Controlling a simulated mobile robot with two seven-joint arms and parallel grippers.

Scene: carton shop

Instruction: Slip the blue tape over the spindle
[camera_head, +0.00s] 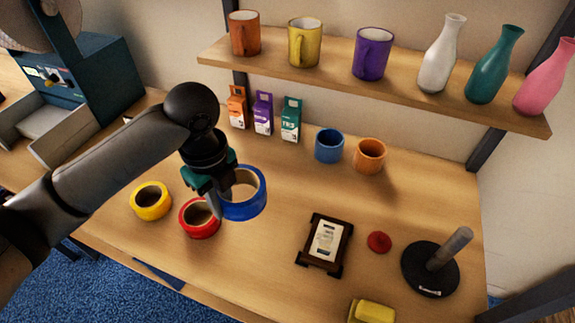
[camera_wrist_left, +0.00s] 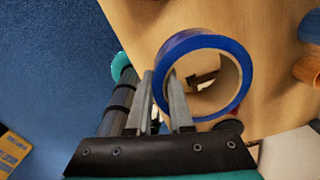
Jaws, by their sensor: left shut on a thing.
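The blue tape (camera_head: 247,207) is a ring held up above the table by my left gripper (camera_head: 217,198). In the left wrist view the blue tape (camera_wrist_left: 236,50) stands between the fingers, and my left gripper (camera_wrist_left: 166,96) is shut on its near wall, with the hole facing the camera. The spindle (camera_head: 450,248) is a grey rod on a round black base (camera_head: 423,275) at the right front of the table, leaning to the right in the picture. The spindle is bare and well apart from the tape. My right gripper does not show.
A red tape (camera_head: 187,228) and a yellow tape (camera_head: 151,215) lie left of the blue one. A dark-framed stand (camera_head: 308,255), a red round thing (camera_head: 379,242) and a yellow block (camera_head: 371,312) lie near the spindle. Cups and small boxes stand behind; the shelf (camera_head: 420,98) overhangs the back.

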